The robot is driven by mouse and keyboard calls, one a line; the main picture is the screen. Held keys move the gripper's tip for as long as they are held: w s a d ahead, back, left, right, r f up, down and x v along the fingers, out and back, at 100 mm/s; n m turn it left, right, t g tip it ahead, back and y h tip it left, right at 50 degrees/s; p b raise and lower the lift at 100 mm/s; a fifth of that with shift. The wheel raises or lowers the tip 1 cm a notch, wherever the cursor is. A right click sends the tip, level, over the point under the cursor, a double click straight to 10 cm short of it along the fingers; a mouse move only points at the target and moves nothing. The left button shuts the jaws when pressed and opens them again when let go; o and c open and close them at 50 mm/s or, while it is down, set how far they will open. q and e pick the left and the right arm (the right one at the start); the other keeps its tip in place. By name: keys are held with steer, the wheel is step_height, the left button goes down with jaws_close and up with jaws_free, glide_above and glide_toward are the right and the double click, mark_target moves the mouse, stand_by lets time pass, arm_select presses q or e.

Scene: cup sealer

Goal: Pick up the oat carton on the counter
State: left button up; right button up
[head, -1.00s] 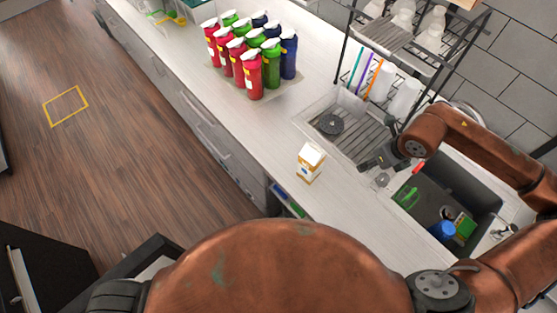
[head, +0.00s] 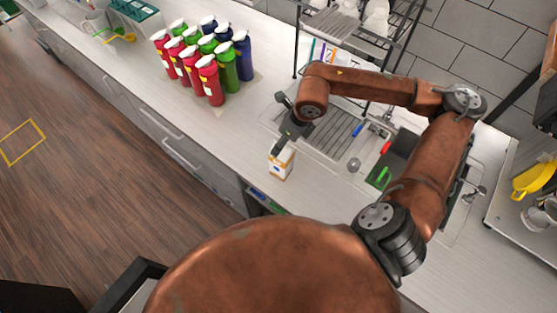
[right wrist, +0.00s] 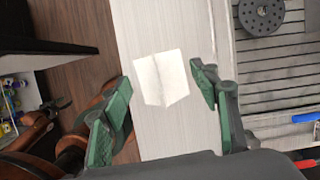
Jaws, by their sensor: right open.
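The oat carton (head: 281,163), white with an orange-brown lower part, stands upright on the counter (head: 222,138). In the right wrist view the carton's white top (right wrist: 162,78) lies ahead of and between my spread fingers. My right gripper (head: 280,122) is above and just behind the carton in the head view; its green-padded fingers (right wrist: 160,112) are open and empty. Clear counter shows between the fingers and the carton's near side. My left gripper is not in view.
Red, green and blue bottles (head: 208,62) stand in rows farther along the counter. A drain tray (head: 330,132) and the sink (head: 385,168) lie right of the carton. A wire rack (head: 300,40) stands behind. The counter's front edge is close to the carton.

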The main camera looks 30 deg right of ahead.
steer(key=shift+o, duration=0.7)
steer(key=shift+f, duration=0.4)
steer(key=shift+o, duration=1)
steer(key=p+x, duration=0.2)
steer(key=x, duration=0.4)
steer(key=shift+p, duration=0.3)
steer(key=shift+w+a+f, duration=0.1)
steer(key=shift+w+f, duration=0.05)
steer(key=shift+f, duration=0.25)
steer(key=c, duration=1.9)
steer(key=shift+r, duration=0.1)
jaws_close()
